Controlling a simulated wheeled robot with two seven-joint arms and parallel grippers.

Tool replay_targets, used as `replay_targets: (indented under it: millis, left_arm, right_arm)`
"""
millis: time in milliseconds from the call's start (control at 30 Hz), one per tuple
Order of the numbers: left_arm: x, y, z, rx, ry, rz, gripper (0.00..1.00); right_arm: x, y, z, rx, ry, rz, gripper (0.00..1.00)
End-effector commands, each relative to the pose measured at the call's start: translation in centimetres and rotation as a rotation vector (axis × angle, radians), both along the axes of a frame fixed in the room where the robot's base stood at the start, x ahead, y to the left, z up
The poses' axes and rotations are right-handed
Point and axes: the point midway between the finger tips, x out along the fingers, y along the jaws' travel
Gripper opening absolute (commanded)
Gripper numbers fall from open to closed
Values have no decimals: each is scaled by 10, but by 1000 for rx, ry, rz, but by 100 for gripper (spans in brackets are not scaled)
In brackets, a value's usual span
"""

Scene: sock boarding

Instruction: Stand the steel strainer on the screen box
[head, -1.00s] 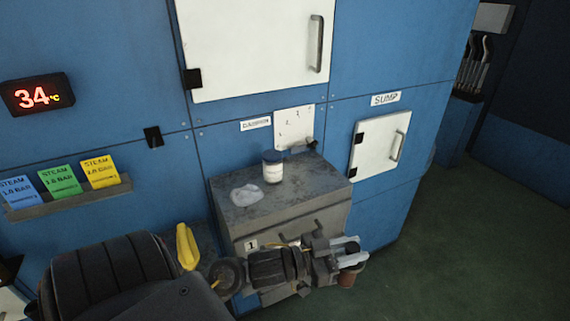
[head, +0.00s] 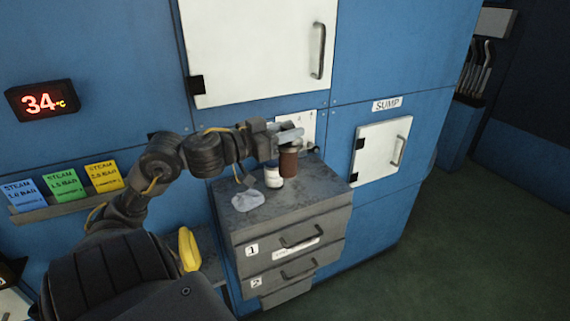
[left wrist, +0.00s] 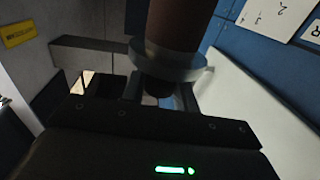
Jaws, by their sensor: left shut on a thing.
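My left gripper (head: 290,137) is shut on a brown cylinder with a pale grey rim, which I take to be the steel strainer (head: 288,163). My right gripper is out of view.
The drawer cabinet (head: 320,190) bears a white jar (head: 272,178) and a crumpled grey rag (head: 247,201). Its right front top is clear. A yellow thing (head: 188,250) lies left of the cabinet.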

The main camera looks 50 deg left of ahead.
Motion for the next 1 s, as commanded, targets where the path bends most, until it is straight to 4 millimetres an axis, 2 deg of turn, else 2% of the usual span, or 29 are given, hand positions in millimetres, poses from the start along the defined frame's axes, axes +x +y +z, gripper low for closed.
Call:
replay_targets:
  millis: [133, 233, 367, 600, 800, 1000]
  left_arm:
    - [0, 2, 4, -3, -2, 5, 0]
    - [8, 3, 0, -7, -2, 5, 0]
    - [35, 5, -11, -13, -2, 5, 0]
    - [97, 8, -42, -14, 0, 3, 0]
    - [124, 10, -77, -8, 0, 4, 0]
    - [134, 11, -89, -4, 0, 4, 0]
  right_arm:
    - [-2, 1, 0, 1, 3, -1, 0]
    - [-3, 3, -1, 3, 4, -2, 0]
    - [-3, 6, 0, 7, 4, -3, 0]
    - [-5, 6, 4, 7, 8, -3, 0]
    - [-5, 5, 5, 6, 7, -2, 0]
    - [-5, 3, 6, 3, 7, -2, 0]
